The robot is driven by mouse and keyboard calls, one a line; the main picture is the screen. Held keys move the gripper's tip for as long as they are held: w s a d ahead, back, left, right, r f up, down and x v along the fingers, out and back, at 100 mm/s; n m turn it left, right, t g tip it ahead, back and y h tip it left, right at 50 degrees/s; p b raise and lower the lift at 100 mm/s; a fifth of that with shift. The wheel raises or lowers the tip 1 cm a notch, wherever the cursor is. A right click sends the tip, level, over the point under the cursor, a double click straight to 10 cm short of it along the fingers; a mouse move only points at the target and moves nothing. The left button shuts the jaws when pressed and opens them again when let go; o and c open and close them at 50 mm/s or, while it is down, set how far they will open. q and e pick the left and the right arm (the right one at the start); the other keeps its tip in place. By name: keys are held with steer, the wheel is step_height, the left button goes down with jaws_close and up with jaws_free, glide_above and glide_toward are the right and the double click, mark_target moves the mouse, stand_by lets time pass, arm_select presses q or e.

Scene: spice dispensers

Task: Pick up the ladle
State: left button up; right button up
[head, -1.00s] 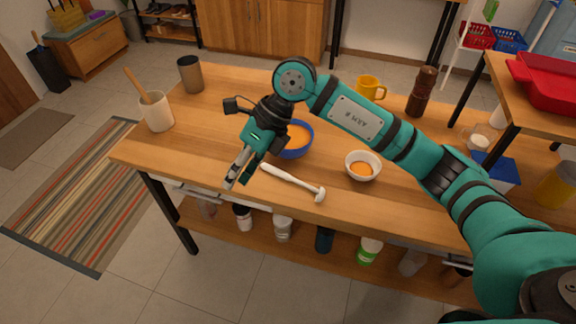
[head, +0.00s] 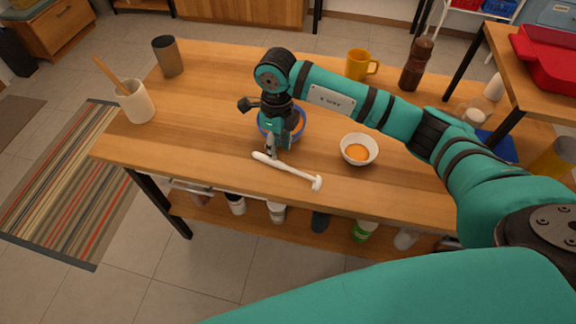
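The white ladle (head: 293,173) lies on the wooden table near its front edge, its long handle to the left and its small end to the right. My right gripper (head: 273,152) points down just above the left part of the ladle. Its fingertips are very close to the handle; whether they touch it is unclear. The fingers are small and overlap in this view, so I cannot tell their opening. My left gripper is out of view.
A blue bowl (head: 301,130) with orange content stands right behind my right gripper, partly hidden. A white bowl (head: 359,149) is to the right. A yellow mug (head: 357,65), a brown grinder (head: 416,65), a grey cup (head: 167,57) and a cream utensil pot (head: 136,103) stand farther off.

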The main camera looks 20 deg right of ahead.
mark_target(278, 162)
steer(key=shift+f, duration=0.55)
step_height(278, 162, down, 4)
steer(key=shift+s+r+p, duration=0.15)
steer(key=shift+r+p, duration=0.05)
steer(key=shift+p, duration=0.5)
steer(key=shift+f, duration=0.5)
jaws_close()
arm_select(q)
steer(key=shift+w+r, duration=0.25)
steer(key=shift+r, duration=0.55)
